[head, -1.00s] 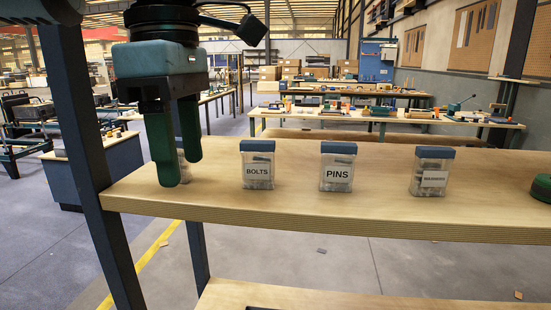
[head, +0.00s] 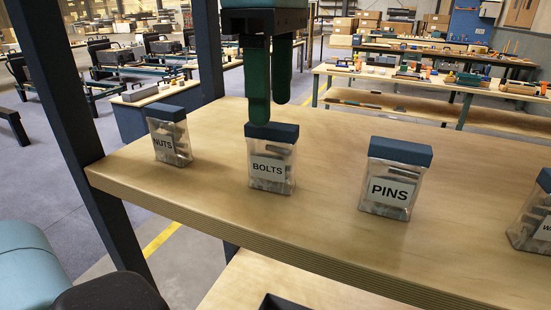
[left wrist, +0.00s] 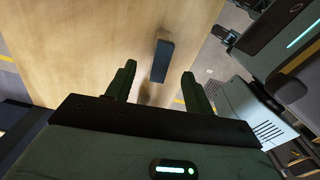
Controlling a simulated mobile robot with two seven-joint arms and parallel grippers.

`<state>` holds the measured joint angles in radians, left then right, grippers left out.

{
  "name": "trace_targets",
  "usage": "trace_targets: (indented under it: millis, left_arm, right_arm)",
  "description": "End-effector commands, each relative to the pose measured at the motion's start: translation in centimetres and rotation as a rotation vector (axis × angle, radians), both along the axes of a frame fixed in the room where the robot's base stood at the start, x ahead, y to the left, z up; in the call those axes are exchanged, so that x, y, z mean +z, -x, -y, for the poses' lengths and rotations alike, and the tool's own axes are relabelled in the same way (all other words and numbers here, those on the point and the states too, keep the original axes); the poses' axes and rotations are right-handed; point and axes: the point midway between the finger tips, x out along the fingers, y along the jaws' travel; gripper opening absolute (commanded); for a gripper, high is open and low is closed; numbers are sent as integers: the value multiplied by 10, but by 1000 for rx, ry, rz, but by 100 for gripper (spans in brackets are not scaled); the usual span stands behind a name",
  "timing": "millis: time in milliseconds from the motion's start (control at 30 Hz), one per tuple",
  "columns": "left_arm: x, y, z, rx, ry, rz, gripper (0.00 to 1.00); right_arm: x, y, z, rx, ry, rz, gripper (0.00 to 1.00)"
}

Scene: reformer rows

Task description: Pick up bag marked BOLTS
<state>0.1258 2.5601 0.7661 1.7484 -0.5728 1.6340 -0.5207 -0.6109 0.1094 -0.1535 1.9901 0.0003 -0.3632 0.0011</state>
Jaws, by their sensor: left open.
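The thing marked BOLTS (head: 268,168) is a clear box of metal parts with a dark blue lid and a white label, not a bag. It stands upright on the wooden shelf (head: 330,128). My left gripper (head: 270,110) is open and empty, its green fingers pointing down. In the head view one fingertip overlaps the back of the BOLTS lid; I cannot tell whether it touches. In the left wrist view a blue lid (left wrist: 162,60), probably the BOLTS one, shows beyond and between the open fingers (left wrist: 158,70). My right gripper is out of view.
A NUTS box (head: 168,138) stands left of BOLTS, a PINS box (head: 394,178) right of it, and another box (head: 535,215) at the right edge. Gaps of bare shelf separate them. A dark post (head: 65,125) rises at the shelf's left end.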

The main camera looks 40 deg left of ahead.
Motion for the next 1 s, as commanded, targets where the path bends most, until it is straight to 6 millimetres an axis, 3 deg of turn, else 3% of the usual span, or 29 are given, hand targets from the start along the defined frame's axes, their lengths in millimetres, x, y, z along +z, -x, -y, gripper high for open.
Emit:
trace_targets:
  millis: [133,367,700,1000]
  left_arm:
    - [-15,1,0,0,-2,-2,53]
    - [-23,1,0,-1,-1,0,53]
    - [-65,3,1,-1,-1,0,53]
    - [-72,2,1,0,0,0,53]
  right_arm:
    - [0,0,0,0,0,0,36]
    - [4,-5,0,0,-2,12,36]
    - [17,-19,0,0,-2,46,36]
    - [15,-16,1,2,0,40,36]
